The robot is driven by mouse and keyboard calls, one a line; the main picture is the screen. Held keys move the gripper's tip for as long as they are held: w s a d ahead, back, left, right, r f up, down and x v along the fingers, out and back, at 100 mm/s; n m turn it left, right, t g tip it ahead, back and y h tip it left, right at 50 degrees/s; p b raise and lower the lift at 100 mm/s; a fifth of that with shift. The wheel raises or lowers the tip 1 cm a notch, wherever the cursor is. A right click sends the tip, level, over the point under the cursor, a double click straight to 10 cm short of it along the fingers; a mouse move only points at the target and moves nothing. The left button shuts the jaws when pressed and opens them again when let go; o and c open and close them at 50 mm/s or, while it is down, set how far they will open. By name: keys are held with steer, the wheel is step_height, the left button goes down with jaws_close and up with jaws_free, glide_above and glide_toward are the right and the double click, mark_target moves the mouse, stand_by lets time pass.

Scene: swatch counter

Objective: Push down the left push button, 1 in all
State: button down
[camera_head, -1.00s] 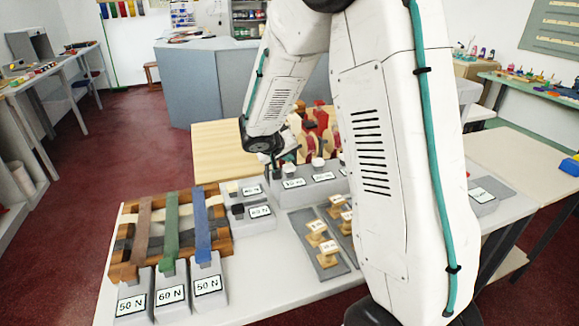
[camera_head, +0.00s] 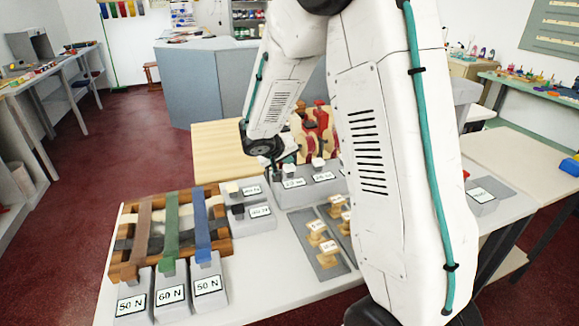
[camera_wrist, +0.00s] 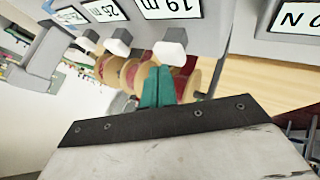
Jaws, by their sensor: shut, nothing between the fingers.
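A grey box (camera_head: 325,188) with several white push buttons on its top and labels on its front stands at the back of the table. The left push button (camera_head: 289,169) is partly covered by my arm's end in the head view. In the wrist view, which is upside down, it is the large white button (camera_wrist: 170,53). My gripper (camera_wrist: 160,72) has its teal fingers shut and empty. Its tips appear right at this button; whether they touch it cannot be told. Another white button (camera_wrist: 118,43) shows beside it.
Lower grey blocks with a white switch (camera_head: 232,187) and a dark one (camera_head: 237,211) stand to the left. Brown, green (camera_head: 171,225) and blue straps are at the front left. Wooden knobs on a grey plate (camera_head: 327,262) lie in front. Red items stand behind the box.

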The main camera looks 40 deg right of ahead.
mark_target(288, 167)
steer(key=shift+f, duration=0.8)
stand_by(0.6)
steer(key=shift+r, duration=1.25)
steer(key=shift+r, duration=2.5)
